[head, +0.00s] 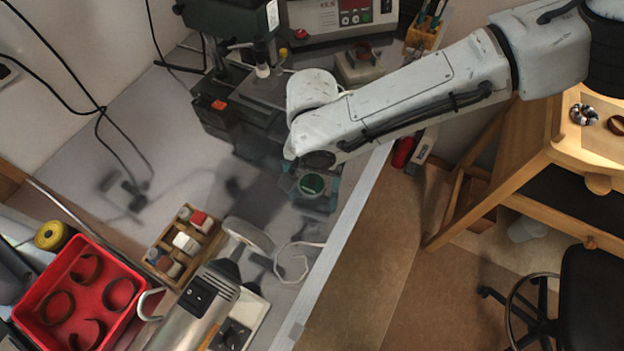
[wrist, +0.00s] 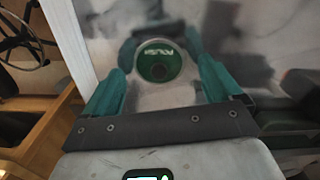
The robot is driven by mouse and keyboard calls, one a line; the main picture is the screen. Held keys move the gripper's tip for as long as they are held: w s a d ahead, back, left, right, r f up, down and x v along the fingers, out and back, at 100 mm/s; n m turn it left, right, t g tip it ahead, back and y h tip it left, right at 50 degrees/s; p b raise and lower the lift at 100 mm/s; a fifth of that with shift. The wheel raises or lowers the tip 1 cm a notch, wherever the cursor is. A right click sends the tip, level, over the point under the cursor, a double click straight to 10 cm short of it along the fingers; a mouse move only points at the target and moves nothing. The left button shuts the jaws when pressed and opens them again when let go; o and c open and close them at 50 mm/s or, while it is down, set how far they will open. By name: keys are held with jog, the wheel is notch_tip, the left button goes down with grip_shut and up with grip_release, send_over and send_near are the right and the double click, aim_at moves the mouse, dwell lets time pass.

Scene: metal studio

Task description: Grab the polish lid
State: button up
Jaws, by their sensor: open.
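The polish lid (wrist: 159,62) is a round green disc with pale lettering and a dark centre, seen from above in the wrist view. It also shows in the head view (head: 312,184), below the end of my arm. My gripper (wrist: 158,52) is open, its teal fingers on either side of the lid in the picture. Gaps show between the fingers and the lid. I cannot tell how far the fingertips are above or beside it. In the head view my gripper (head: 311,190) partly hides the surroundings of the lid.
A bench machine (head: 235,105) stands behind my gripper. A wooden organiser (head: 160,243), a silver motor tool (head: 205,300) and a red tray (head: 75,290) with ring-shaped pieces lie toward the front left. The bench edge (head: 335,245) runs close on the right. A white cable (head: 292,262) lies nearby.

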jog(key=shift+f, duration=0.2)
jog(key=c, duration=1.1)
jog(key=shift+r, duration=0.1)
